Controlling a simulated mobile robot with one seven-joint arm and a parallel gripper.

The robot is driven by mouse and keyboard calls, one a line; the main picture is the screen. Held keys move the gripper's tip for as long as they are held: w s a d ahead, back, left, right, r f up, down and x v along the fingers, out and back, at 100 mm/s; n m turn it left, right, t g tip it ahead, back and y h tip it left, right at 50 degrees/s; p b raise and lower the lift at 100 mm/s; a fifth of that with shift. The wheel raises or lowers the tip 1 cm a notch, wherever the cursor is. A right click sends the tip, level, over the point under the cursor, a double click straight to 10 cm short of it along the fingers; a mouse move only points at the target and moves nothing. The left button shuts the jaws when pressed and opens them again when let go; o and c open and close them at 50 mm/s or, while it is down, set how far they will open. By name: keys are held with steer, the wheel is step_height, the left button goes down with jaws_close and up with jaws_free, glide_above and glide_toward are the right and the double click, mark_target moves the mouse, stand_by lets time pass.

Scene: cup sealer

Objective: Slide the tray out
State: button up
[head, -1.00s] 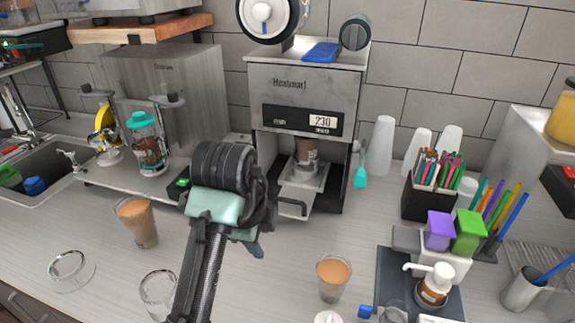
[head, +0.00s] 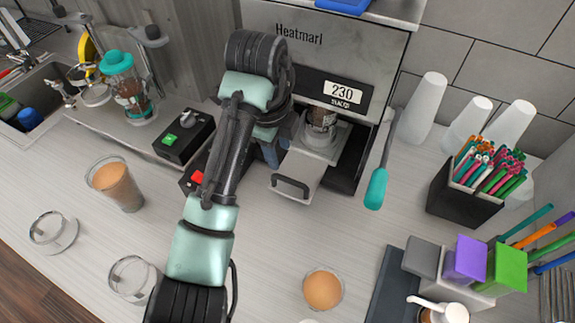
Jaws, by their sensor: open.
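The cup sealer (head: 300,60) stands against the tiled wall, its display reading 230. Its metal tray (head: 302,170) sticks out of the front opening, with a dark loop handle (head: 290,187) at its front end. A cup with brown contents (head: 320,124) sits in the tray's holder, inside the opening. My gripper (head: 272,152) is left of the tray handle and close to it, apart from it as far as I can see. My arm hides most of the gripper; it holds nothing that I can see.
A control box (head: 185,137) with a green button and a red switch (head: 197,177) stand left of my arm. A brown drink (head: 115,185) and another (head: 322,288) stand on the counter.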

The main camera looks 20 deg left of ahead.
mark_target(285, 178)
steer(key=f, duration=0.3)
steer(key=w+f+p, duration=0.1)
steer(key=f, duration=0.3)
steer(key=w+f+p, duration=0.1)
steer(key=f, duration=0.3)
steer(key=shift+c, duration=0.4)
jaws_close()
stand_by(0.8)
